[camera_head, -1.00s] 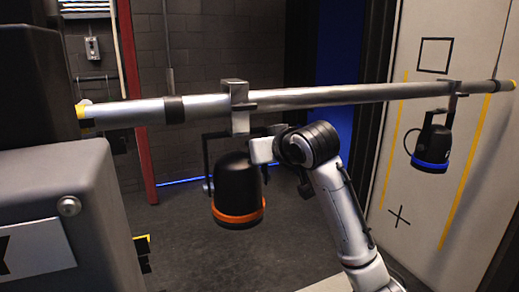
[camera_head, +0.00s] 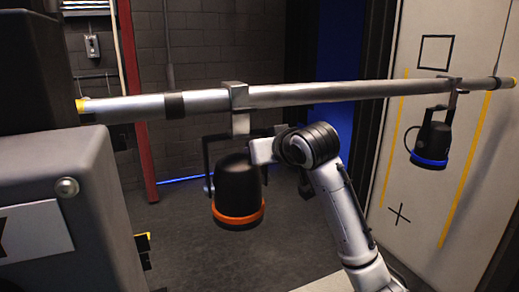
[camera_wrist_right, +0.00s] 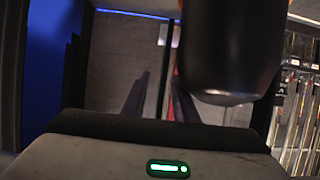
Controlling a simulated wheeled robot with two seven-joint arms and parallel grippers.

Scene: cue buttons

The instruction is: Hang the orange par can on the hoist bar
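The orange par can (camera_head: 237,190), a black can with an orange ring at its lower rim, hangs below the hoist bar (camera_head: 330,94) in the head view. Its grey clamp (camera_head: 239,108) sits at the bar, with its top above the tube and its front piece down past it. My right gripper (camera_head: 262,150) is beside the can's yoke, just right of the can. In the right wrist view its two fingers (camera_wrist_right: 160,100) are apart with no held object visible between them, and the dark can (camera_wrist_right: 230,50) is close at upper right. My left gripper is not in view.
A black can with a blue ring (camera_head: 430,145) hangs from the bar's right part, by a pale panel (camera_head: 400,180) with marks. A large grey case (camera_head: 100,220) fills the lower left. A dark collar (camera_head: 173,105) wraps the bar's left part. Floor below is open.

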